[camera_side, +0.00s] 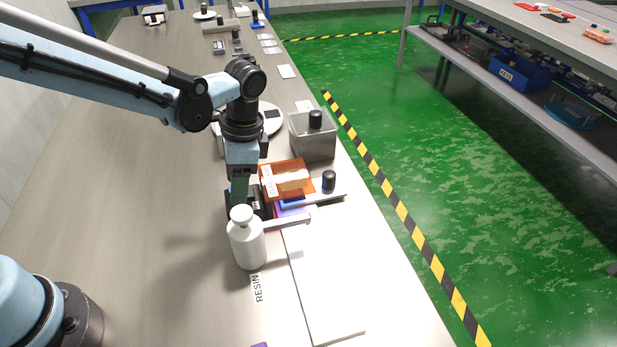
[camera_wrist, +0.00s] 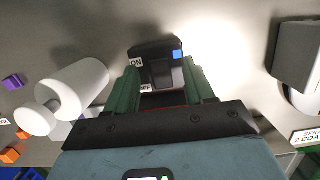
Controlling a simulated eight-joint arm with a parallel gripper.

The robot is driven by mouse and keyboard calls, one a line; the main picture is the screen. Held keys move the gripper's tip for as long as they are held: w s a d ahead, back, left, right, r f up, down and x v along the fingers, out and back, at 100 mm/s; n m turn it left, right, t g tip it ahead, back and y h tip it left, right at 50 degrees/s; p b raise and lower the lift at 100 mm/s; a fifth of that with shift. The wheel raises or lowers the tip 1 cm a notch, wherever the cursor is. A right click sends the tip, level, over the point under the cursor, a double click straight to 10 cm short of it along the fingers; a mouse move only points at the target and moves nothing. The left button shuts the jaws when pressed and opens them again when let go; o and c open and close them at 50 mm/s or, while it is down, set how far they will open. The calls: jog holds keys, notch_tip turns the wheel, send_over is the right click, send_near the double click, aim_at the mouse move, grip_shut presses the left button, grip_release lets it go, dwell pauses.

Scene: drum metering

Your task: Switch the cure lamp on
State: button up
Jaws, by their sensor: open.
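My gripper (camera_wrist: 162,86) has green fingers, spread apart and pointing down at a dark switch box (camera_wrist: 150,48). The box carries an ON label, an OFF label and a small blue square. The fingertips are beside the box's near part, with nothing clearly gripped; I cannot tell whether they touch it.
A white bottle (camera_side: 246,240) stands close in front of the gripper, beside the RESIN label (camera_side: 257,288); it shows at left in the wrist view (camera_wrist: 78,86). The left of the bench is clear.

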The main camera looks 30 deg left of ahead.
aim_at(250, 192)
notch_tip(250, 192, up, 11)
jog(key=w+d, duration=0.1)
jog(key=shift+w+d, duration=0.25)
jog(key=shift+d, duration=0.05)
jog(key=shift+a, duration=0.1)
jog(key=s+a+f+n+t+h, duration=0.1)
jog(key=s+a+n+t, duration=0.7)
jog(key=s+a+n, duration=0.1)
jog(key=shift+a+f+t+h, duration=0.3)
jog(key=shift+a+t, duration=0.1)
jog(key=shift+a, duration=0.25)
